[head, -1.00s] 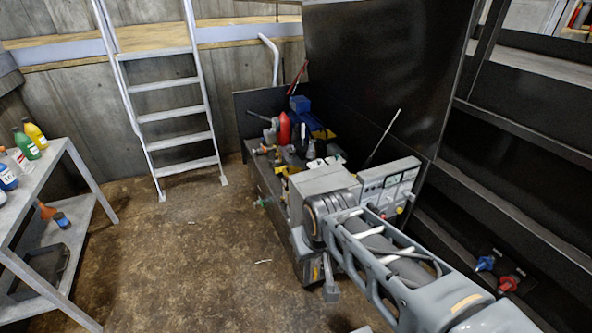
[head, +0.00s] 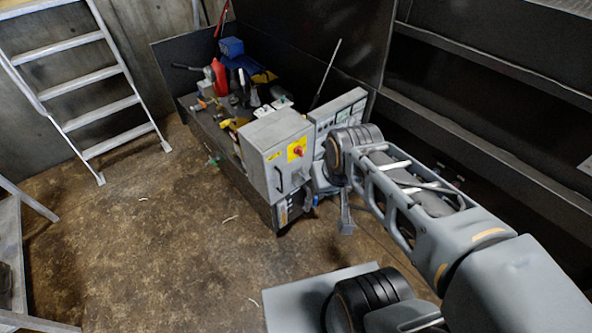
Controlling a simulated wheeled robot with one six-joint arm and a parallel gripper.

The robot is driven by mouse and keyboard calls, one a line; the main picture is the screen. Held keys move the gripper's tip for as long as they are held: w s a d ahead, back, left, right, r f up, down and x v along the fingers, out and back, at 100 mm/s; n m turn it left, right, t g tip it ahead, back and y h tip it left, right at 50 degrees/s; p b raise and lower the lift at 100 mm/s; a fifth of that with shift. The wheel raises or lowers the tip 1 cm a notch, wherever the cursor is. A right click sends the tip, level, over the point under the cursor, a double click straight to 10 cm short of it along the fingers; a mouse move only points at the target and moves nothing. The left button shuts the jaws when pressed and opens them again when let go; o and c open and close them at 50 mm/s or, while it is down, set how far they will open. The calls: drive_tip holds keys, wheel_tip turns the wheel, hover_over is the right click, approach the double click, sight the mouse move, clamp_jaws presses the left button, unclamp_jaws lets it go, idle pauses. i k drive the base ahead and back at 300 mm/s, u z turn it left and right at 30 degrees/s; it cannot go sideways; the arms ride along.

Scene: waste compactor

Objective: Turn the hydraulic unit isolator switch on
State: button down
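The isolator switch (head: 298,151) is a red rotary knob on a yellow plate. It is on the front of a grey cabinet (head: 262,160) at the near end of the hydraulic unit. The knob is too small to tell its position. My arm comes in from the right and its elbow-like joint is just right of the cabinet. What seems to be part of my gripper (head: 346,222) hangs below that joint, right of the cabinet and apart from the switch. My arm hides most of it, so its fingers cannot be made out.
A grey control panel (head: 336,118) stands right behind the cabinet. A red container (head: 219,78), a blue box (head: 231,47) and pipework are on the unit behind. A ladder (head: 85,80) leans at the left. The brown floor (head: 160,250) left of the unit is mostly clear.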

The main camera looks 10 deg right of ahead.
sight(298, 150)
drive_tip(key=k, duration=0.45)
drive_tip(key=z, duration=1.2)
drive_tip(key=i, duration=0.7)
drive_tip(key=u, duration=1.85)
